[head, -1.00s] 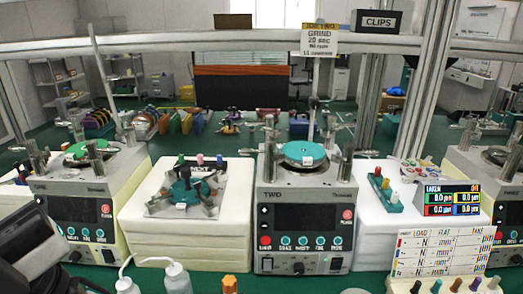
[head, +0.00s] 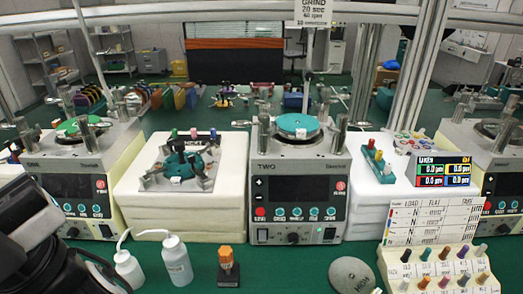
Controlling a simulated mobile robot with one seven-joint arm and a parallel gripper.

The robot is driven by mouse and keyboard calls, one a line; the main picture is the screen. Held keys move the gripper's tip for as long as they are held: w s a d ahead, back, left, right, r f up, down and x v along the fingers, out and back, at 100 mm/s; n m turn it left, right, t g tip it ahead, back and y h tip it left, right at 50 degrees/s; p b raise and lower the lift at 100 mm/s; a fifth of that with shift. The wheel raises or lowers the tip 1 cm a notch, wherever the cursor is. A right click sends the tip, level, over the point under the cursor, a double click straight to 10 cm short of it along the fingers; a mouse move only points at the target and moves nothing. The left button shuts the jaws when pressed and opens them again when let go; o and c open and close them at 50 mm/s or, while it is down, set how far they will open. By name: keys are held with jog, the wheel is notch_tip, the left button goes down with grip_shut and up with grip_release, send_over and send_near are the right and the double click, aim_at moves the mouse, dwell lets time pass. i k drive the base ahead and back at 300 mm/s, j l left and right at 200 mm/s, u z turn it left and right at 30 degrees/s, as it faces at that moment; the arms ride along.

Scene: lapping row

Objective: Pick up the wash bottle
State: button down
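A wash bottle (head: 177,264) with a white body and a white cap stands upright on the green bench in front, left of centre. A bent spout runs from its cap toward the left. A second, shorter white bottle (head: 127,270) with its own bent spout stands just left of it. Dark links of my arm fill the lower left corner, left of both bottles. No gripper fingers show, so I cannot see what they hold.
An orange-topped dark tool (head: 228,267) stands right of the bottles. A grey round stone (head: 351,275) and a rack of coloured pegs (head: 435,275) are farther right. Behind are a white block (head: 180,210) and the machine marked TWO (head: 299,190). Green bench is bare between tool and stone.

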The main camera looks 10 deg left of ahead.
aim_at(175, 255)
jog(key=k+l+u, duration=0.2)
jog(key=u, duration=0.2)
jog(key=k+l+u, duration=0.1)
jog(key=k+u, duration=0.2)
jog(key=u, duration=0.15)
